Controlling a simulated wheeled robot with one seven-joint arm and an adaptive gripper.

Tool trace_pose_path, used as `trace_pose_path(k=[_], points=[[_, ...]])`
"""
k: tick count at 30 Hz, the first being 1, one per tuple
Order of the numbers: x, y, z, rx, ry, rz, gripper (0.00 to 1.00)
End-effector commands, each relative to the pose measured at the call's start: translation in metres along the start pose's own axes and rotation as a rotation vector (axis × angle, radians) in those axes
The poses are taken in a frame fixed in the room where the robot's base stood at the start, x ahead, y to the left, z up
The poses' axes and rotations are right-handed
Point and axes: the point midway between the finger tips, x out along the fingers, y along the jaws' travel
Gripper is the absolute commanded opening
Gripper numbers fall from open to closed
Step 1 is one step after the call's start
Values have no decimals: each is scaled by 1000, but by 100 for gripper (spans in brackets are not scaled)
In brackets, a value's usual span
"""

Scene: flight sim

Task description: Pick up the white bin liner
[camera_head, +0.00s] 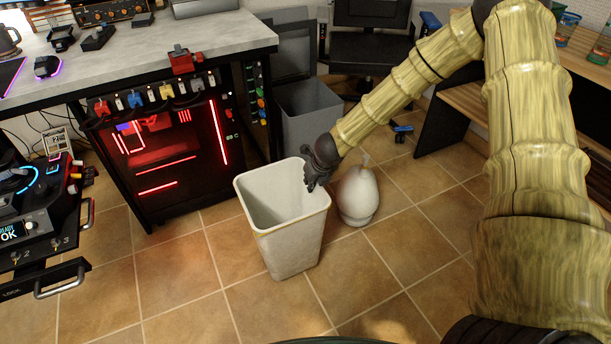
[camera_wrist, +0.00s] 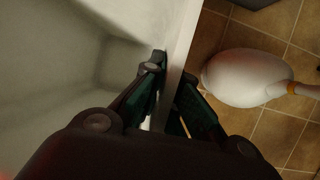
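My gripper (camera_head: 313,172) is at the bin's right rim. In the wrist view my gripper (camera_wrist: 171,68) straddles the bin wall (camera_wrist: 182,35), one finger inside and one outside, and looks closed on it. The bag is apart from the fingers.
A grey bin (camera_head: 310,118) stands behind, beside the grey-topped desk (camera_head: 150,50) with a red-lit computer case (camera_head: 165,150) under it. A black chair (camera_head: 368,50) is at the back. Tiled floor in front is clear.

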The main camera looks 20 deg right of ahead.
Motion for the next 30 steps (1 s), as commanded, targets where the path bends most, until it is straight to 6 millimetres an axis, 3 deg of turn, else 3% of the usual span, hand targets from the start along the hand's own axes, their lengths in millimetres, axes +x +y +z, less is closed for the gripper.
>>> trace_pose_path(k=[9, 15, 30], points=[[-28, 0, -50, 1, 0, 3, 0], [-38, -1, -70, 1, 0, 1, 0], [-44, -1, -82, 0, -1, 0, 0]])
